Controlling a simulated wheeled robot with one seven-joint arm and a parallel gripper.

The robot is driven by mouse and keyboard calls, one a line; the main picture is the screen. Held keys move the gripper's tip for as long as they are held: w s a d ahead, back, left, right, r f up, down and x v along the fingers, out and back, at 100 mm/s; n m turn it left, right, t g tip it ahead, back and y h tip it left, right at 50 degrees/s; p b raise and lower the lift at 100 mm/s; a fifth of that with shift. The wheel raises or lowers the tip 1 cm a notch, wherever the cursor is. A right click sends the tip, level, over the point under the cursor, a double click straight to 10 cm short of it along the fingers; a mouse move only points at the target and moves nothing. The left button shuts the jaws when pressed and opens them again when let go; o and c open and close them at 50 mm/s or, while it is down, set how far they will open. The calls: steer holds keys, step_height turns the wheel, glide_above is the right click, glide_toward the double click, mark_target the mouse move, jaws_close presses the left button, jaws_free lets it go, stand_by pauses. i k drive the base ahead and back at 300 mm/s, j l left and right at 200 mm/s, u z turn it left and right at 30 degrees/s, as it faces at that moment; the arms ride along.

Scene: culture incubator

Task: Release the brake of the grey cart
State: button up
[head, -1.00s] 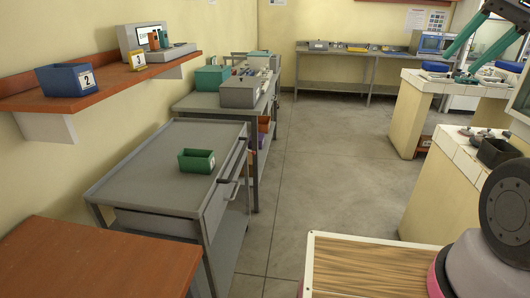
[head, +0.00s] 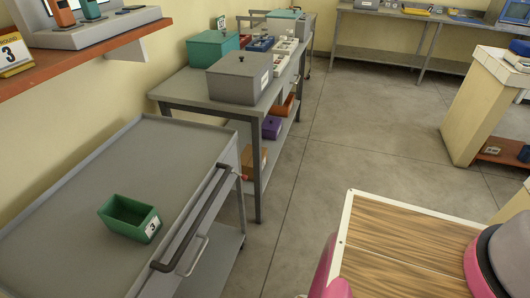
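The grey cart (head: 128,170) stands at the left along the wall, with a flat rimmed top and a lower shelf. A dark push handle (head: 192,220) runs along its right side. A small red-tipped part (head: 241,177) sticks out near the far end of that handle, and a thin light-grey loop (head: 196,255) hangs below it. I cannot tell which of these is the brake. A green bin (head: 130,218) labelled 3 sits on the cart top. My gripper is not in view.
A grey table (head: 200,95) beyond the cart holds a grey box (head: 240,76), a teal box (head: 214,49) and smaller items. An orange wall shelf (head: 90,52) overhangs the cart's far left. Open floor (head: 320,170) lies right of the cart. A pale counter (head: 485,105) stands at the right.

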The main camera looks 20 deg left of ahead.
mark_target(244, 177)
steer(key=i, duration=2.1)
steer(key=i+u, duration=0.1)
steer(key=i, duration=0.45)
steer(key=i+l+u, duration=0.1)
steer(key=i, duration=0.4)
steer(key=i+l+u, duration=0.15)
steer(key=i, duration=0.4)
steer(key=i+u, duration=0.1)
steer(key=u, duration=4.1)
steer(key=i+j+u, duration=0.1)
steer(key=j, duration=0.35)
steer(key=i+j+u, duration=0.15)
steer(key=i+j, duration=0.15)
steer(key=i+j+u, duration=0.1)
steer(key=j, duration=0.4)
steer(key=i, duration=0.1)
